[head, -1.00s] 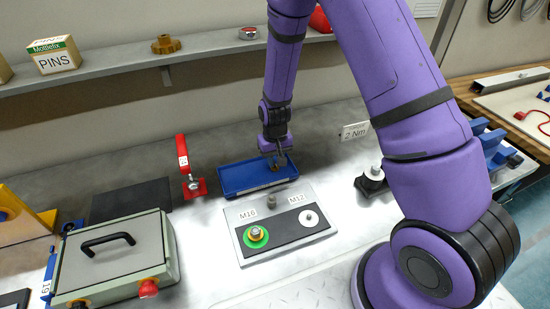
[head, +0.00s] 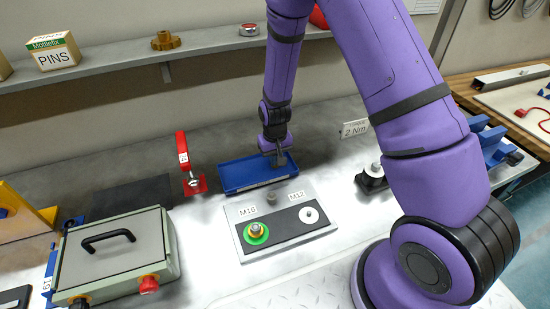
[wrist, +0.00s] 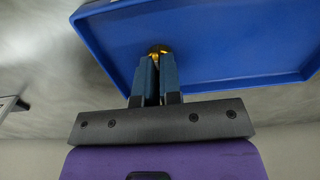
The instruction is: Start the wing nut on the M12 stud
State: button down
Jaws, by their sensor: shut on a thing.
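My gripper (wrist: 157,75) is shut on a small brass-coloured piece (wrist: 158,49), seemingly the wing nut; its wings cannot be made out. The gripper (head: 278,160) is over the blue tray (head: 232,183), which also fills the upper part of the wrist view (wrist: 230,40). Whether the piece touches the tray floor is unclear. The M12 stud (head: 309,214) stands on a white disc, on the dark strip of a light plate (head: 240,213), in front of the tray and to its right. The stud's tip is bare.
An M16 stud (head: 255,231) with a brass-coloured part and green ring stands left of the M12 stud. A grey post (head: 271,198) is behind them. A red clamp (head: 184,160) stands left of the tray, a green-grey case (head: 110,255) front left, a dark fixture (head: 372,180) to the right.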

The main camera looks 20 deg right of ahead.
jog(key=shift+r, duration=0.65)
jog(key=shift+r, duration=2.45)
